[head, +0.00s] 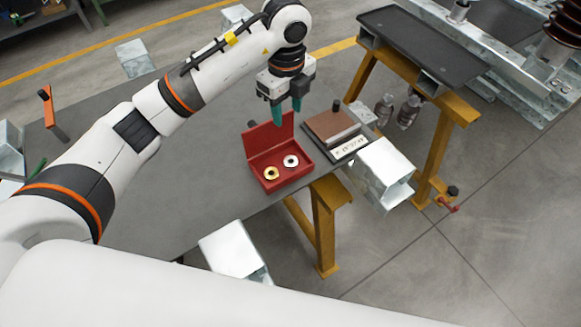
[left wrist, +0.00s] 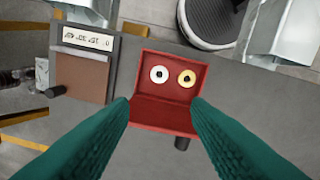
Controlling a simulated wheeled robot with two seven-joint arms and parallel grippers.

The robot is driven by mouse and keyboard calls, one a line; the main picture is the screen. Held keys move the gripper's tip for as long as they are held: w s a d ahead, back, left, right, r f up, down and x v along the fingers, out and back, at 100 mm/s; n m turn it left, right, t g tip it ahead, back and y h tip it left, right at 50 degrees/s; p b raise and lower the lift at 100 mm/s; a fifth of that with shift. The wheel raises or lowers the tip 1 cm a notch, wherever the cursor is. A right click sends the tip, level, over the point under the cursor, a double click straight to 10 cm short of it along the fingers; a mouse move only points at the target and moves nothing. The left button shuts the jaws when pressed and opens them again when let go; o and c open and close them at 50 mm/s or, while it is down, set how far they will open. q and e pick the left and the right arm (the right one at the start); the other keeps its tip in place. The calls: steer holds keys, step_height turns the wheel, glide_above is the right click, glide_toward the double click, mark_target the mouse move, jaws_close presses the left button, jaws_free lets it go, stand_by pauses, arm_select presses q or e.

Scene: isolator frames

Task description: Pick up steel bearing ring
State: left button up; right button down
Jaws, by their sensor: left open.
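The steel bearing ring (head: 291,160) is the silvery white ring in an open red box (head: 302,177), beside a brass-coloured ring (head: 271,173). In the left wrist view the steel ring (left wrist: 159,74) lies left of the brass ring (left wrist: 186,78) in the red box (left wrist: 168,55). My left gripper (head: 287,116) has green fingers pointing down, apart and empty, above the box's raised lid side. Its fingers also show in the left wrist view (left wrist: 160,103), with the lid area between them. The right gripper does not show.
A brown block on a dark base with a label plate (head: 331,127) stands right of the box. Metal square tubes (head: 384,172) lie at the grey table's (head: 190,165) edge. A yellow trestle (head: 324,230) stands below. The table left of the box is mostly clear.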

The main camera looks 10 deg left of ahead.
arm_select(q)
steer(key=b, duration=0.4)
glide_above(291, 161)
step_height(291, 161, down, 5)
steer(key=f, duration=0.4)
steer(key=a+f+p, duration=0.1)
steer(key=f, duration=0.1)
steer(key=shift+w+f, duration=0.25)
steer(key=shift+f, duration=0.1)
steer(key=f, duration=0.3)
steer(key=d+f, duration=0.1)
steer(key=shift+s+f+p, duration=0.3)
steer(key=shift+f+p, duration=0.1)
steer(key=shift+f, duration=0.35)
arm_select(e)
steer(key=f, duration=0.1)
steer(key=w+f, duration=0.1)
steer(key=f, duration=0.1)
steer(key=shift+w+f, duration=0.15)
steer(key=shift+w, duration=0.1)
arm_select(q)
steer(key=shift+c, duration=0.4)
steer(key=c, duration=0.7)
steer(key=shift+r, duration=0.1)
